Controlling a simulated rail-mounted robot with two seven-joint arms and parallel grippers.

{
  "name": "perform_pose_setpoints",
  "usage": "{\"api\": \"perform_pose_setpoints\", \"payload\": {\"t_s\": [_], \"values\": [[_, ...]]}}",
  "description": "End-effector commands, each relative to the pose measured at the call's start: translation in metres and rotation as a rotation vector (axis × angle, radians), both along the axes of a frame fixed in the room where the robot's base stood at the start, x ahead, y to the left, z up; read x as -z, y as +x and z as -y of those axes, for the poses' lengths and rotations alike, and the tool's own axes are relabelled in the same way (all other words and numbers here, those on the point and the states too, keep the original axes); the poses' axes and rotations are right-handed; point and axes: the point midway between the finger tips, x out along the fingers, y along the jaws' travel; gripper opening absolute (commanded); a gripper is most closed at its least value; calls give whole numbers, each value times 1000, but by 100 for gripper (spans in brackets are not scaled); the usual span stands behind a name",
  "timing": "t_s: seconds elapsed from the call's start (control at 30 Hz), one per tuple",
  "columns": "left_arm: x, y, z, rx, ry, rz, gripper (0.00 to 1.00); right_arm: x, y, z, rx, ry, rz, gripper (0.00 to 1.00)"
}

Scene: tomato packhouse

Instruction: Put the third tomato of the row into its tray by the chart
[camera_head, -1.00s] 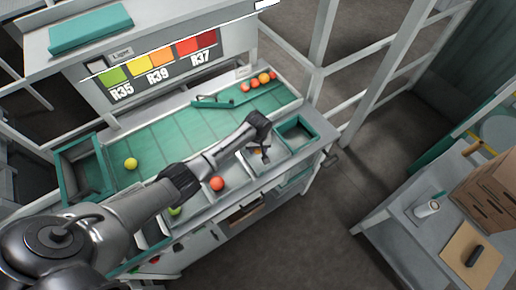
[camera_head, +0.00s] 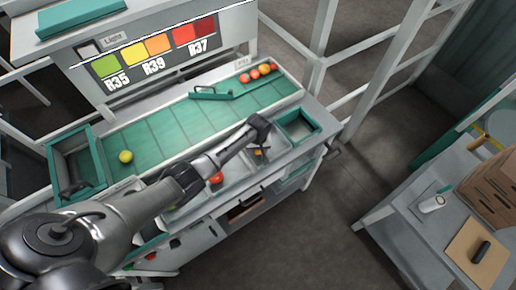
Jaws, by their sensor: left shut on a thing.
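My left gripper (camera_head: 261,154) is over the front trays, just left of the green-rimmed bin. It is shut on a small orange tomato (camera_head: 258,152), mostly hidden by the fingers. Its height above the grey tray (camera_head: 268,162) below is hard to tell. A red tomato (camera_head: 217,178) lies in a tray further left, partly covered by my arm. A yellow-green tomato (camera_head: 126,157) sits alone at the left of the green mat. My right gripper is not in view.
Several orange-red tomatoes (camera_head: 264,69) are grouped at the belt's back right. A green bar (camera_head: 211,94) lies before them. An empty green-rimmed bin (camera_head: 298,126) is at right, another green bin (camera_head: 77,164) at left. A side table (camera_head: 410,212) stands right, across open floor.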

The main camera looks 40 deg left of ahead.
Motion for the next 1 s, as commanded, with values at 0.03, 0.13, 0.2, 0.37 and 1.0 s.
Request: {"api": "perform_pose_setpoints", "payload": {"t_s": [0.03, 0.13, 0.2, 0.37, 1.0], "values": [[0, 0, 0, 0, 0, 0, 34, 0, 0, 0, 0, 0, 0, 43], [0, 0, 0, 0, 0, 0, 34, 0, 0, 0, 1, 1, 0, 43], [0, 0, 0, 0, 0, 0, 34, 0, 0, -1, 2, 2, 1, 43], [0, 0, 0, 0, 0, 0, 34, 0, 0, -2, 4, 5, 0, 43], [8, 0, 0, 0, 0, 0, 34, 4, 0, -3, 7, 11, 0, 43]]}}
